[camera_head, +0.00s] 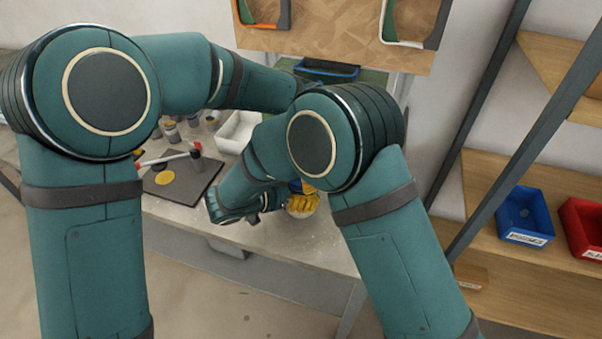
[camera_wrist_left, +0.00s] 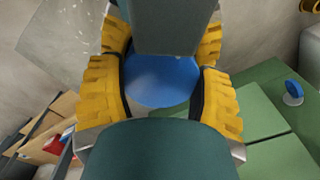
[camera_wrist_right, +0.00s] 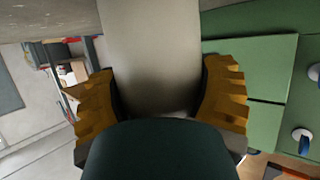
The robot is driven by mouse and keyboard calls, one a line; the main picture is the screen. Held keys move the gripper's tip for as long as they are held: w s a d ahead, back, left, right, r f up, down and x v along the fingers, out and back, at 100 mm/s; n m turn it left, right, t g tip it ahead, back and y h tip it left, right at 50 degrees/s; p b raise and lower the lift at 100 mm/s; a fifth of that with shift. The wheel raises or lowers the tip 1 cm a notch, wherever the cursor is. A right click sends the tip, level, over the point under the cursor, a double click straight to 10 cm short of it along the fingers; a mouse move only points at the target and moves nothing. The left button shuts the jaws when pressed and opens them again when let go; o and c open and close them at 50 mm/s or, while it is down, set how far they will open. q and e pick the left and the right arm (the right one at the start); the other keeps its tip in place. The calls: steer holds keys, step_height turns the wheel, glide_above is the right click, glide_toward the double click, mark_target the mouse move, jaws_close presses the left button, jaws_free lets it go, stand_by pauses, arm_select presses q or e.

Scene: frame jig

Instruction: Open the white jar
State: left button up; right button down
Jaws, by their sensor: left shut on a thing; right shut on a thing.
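The white jar (camera_head: 300,213) is mostly hidden in the head view behind my arm and the yellow fingers, low over the table's front edge. Its pale body (camera_wrist_right: 152,50) fills the space between my right gripper's fingers (camera_wrist_right: 158,95), which are shut on it. The round blue lid (camera_wrist_left: 160,82) sits between the yellow fingers of my left gripper (camera_wrist_left: 163,95), which are shut around it. A dark teal part covers some of the lid in the left wrist view. Whether the lid still touches the jar body cannot be told.
On the table (camera_head: 195,215), a dark mat (camera_head: 187,190) holds a yellow disc (camera_head: 165,177), a dark disc and a red-and-white bar. A white tray (camera_head: 238,133) and several small jars stand behind. Shelves at right carry a blue bin (camera_head: 525,215) and a red bin (camera_head: 582,228).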

arm_select(q)
steer(key=shift+n, duration=1.2)
steer(key=shift+r, duration=0.2)
steer(key=shift+r, duration=0.9)
steer(key=shift+r, duration=2.05)
arm_select(e)
jaws_free()
